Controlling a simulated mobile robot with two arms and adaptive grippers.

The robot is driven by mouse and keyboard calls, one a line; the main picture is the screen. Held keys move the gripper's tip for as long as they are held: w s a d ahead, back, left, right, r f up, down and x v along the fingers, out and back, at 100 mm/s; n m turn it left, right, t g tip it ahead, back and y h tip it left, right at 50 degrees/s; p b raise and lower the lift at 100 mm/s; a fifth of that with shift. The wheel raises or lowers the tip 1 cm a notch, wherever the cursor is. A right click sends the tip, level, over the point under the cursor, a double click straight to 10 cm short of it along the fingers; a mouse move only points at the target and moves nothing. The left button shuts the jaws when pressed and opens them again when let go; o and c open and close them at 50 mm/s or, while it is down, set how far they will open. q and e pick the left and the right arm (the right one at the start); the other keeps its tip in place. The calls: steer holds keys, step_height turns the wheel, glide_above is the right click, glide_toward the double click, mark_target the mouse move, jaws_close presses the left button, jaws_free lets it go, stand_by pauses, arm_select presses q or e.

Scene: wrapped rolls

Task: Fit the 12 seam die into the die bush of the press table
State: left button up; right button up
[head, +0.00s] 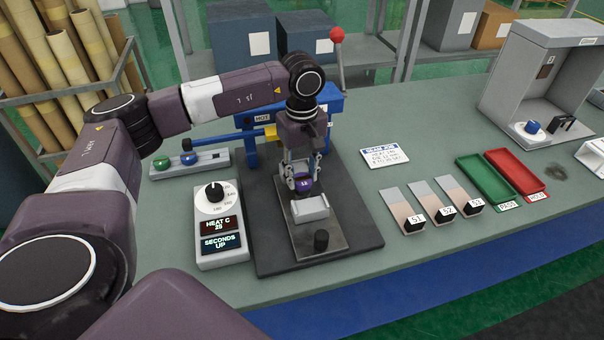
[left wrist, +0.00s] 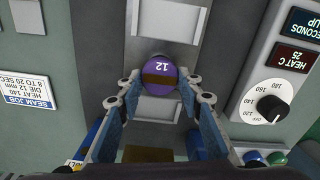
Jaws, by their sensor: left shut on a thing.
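The purple 12 seam die (head: 303,186) is between the fingertips of my left gripper (head: 302,176), which is shut on it. In the left wrist view the die (left wrist: 161,70) shows its white 12 and a dark band, with a fingertip of the left gripper (left wrist: 160,88) on either side. The die is over the grey press table (head: 325,225), behind a pale metal block (head: 311,208). I cannot tell whether it touches the table. The die bush cannot be made out; the die and gripper may hide it. My right gripper is out of view.
The blue press frame (head: 327,103) with a red-knobbed lever (head: 337,36) stands behind the gripper. A heat control box (head: 217,225) is to the left, beside a holder (head: 207,165) with blue and green pieces. Sample strips (head: 432,203) and trays lie to the right.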

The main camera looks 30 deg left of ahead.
arm_select(q)
steer(key=shift+f, duration=0.15)
steer(key=shift+f+b, duration=0.85)
steer(key=shift+f, duration=0.05)
steer(key=o, duration=1.5)
step_height(320, 180, up, 12)
steer(key=shift+r, duration=0.1)
